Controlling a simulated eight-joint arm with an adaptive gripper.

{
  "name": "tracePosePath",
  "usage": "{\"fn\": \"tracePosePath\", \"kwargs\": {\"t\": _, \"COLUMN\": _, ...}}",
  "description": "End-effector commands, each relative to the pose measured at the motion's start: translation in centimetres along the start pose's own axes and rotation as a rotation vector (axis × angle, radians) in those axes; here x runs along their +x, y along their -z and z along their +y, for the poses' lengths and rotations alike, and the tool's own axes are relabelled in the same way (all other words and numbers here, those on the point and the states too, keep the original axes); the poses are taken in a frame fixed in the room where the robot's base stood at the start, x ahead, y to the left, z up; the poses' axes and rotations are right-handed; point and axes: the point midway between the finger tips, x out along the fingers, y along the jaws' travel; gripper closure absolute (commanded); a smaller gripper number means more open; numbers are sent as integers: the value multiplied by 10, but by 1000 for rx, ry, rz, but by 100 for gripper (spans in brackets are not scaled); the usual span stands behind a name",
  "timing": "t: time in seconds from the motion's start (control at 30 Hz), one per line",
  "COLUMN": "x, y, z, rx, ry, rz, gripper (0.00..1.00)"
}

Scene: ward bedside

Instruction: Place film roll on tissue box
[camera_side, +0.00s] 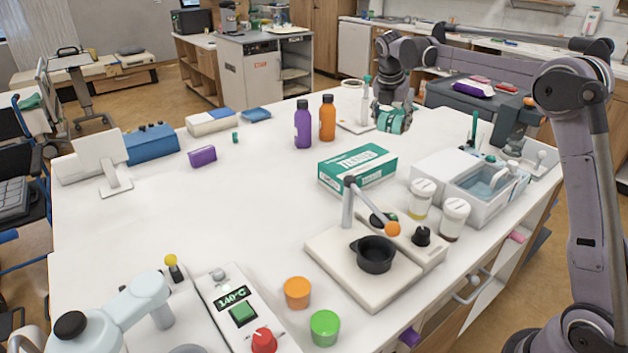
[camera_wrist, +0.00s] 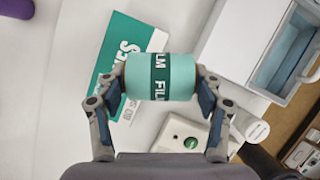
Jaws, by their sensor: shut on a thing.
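The film roll (camera_wrist: 160,77) is a teal cylinder with a dark green band marked FILM. My gripper (camera_wrist: 158,85) is shut on it, one finger at each end, in the wrist view. In the side view my gripper (camera_side: 391,98) holds the film roll (camera_side: 391,119) above the far right part of the table. The tissue box (camera_side: 357,168) is green and white and lies on the table, nearer the side camera than the roll. In the wrist view the tissue box (camera_wrist: 120,50) shows below and left of the roll, partly hidden by it.
Purple (camera_side: 303,125) and orange (camera_side: 327,118) bottles stand behind the tissue box. Two lidded jars (camera_side: 422,199) and a white sink unit (camera_side: 470,185) stand to its right. A hotplate with a black pot (camera_side: 374,254) is in front. The table's left middle is clear.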

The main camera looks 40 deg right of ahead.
Motion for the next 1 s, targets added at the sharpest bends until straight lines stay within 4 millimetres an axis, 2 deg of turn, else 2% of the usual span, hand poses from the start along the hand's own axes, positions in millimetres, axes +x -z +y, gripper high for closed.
{"fn": "tracePosePath", "kwargs": {"t": 0.17, "x": -6, "y": -10, "z": -15, "rx": 0, "ry": 1, "rz": -12, "gripper": 74}}
{"fn": "tracePosePath", "kwargs": {"t": 0.37, "x": -4, "y": -19, "z": -26, "rx": 0, "ry": 5, "rz": -155, "gripper": 74}}
{"fn": "tracePosePath", "kwargs": {"t": 0.53, "x": -4, "y": -23, "z": -28, "rx": -2, "ry": -1, "rz": -254, "gripper": 74}}
{"fn": "tracePosePath", "kwargs": {"t": 0.67, "x": 3, "y": -15, "z": -14, "rx": -4, "ry": -3, "rz": -272, "gripper": 74}}
{"fn": "tracePosePath", "kwargs": {"t": 1.0, "x": 30, "y": 24, "z": 48, "rx": -4, "ry": -2, "rz": -271, "gripper": 74}}
